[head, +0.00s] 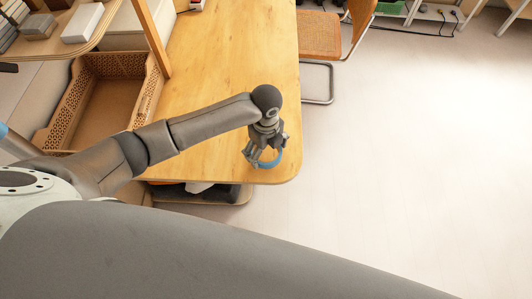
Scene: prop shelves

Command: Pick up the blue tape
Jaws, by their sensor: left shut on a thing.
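The blue tape (270,161) is a ring near the front right corner of the wooden table (225,70) in the head view. My left gripper (262,157) points down over it and is shut on it, with its fingers covering part of the ring. I cannot tell whether the tape touches the tabletop or hangs just above it. My right gripper is not in view.
A brown crate (72,103) with perforated sides stands at the left of the table. A wooden shelf with grey and white boxes (83,22) is at the upper left. The floor at the right is clear.

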